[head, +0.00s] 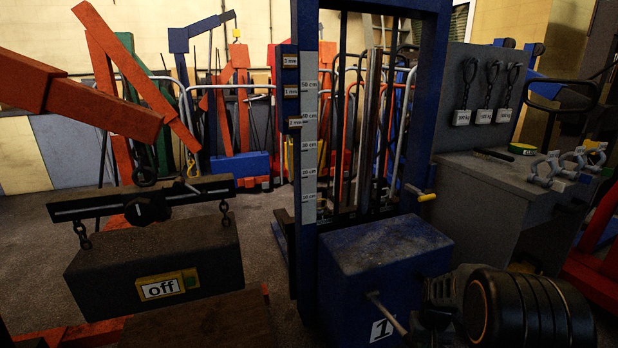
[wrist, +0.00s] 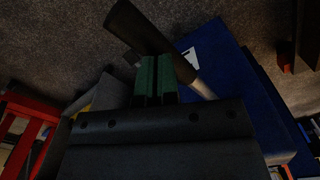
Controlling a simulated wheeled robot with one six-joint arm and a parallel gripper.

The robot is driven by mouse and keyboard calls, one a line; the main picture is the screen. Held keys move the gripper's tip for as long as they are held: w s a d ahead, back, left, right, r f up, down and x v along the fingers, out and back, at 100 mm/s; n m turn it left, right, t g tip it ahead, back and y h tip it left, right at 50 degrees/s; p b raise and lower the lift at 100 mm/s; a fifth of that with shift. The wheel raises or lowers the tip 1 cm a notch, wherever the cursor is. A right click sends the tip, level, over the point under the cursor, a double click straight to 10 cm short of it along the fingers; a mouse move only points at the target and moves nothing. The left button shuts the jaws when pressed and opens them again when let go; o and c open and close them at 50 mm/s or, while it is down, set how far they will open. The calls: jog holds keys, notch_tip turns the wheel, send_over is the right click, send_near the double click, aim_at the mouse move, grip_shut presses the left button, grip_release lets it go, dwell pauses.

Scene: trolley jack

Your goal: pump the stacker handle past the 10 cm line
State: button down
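The stacker has a blue mast (head: 305,150) with a white scale (head: 309,170) whose lowest readable mark is 10 cm. At its base is a blue housing (head: 350,255) labelled "1". A metal handle rod (head: 386,312) sticks out of its front toward me. In the wrist view the rod (wrist: 203,88) ends in a thick dark grip (wrist: 145,30). My gripper (wrist: 158,62) has two green fingers close together with a narrow gap, and nothing visible between them. Its fingertips are right at the grip, overlapping it in view; I cannot tell whether they touch. In the head view its fingertips are hidden.
A dark block (head: 155,265) with an "off" sign is chained to a beam (head: 90,207) at left. A grey cabinet (head: 500,200) with shackles (head: 560,165) stands at right. Orange cranes (head: 110,105) fill the left. A small yellow-ended lever (head: 427,197) is on the mast.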

jog(key=shift+w+f+b, duration=0.1)
jog(key=shift+f+b, duration=1.4)
jog(key=shift+f, duration=1.1)
notch_tip(320, 180, up, 13)
jog(key=p, duration=1)
jog(key=shift+p, duration=0.35)
jog(key=shift+f, duration=0.2)
jog(key=shift+f+b, duration=4.35)
jog(key=shift+f, duration=1.95)
jog(key=shift+r, duration=0.15)
notch_tip(320, 180, up, 12)
jog(key=p, duration=1)
jog(key=shift+r, duration=0.25)
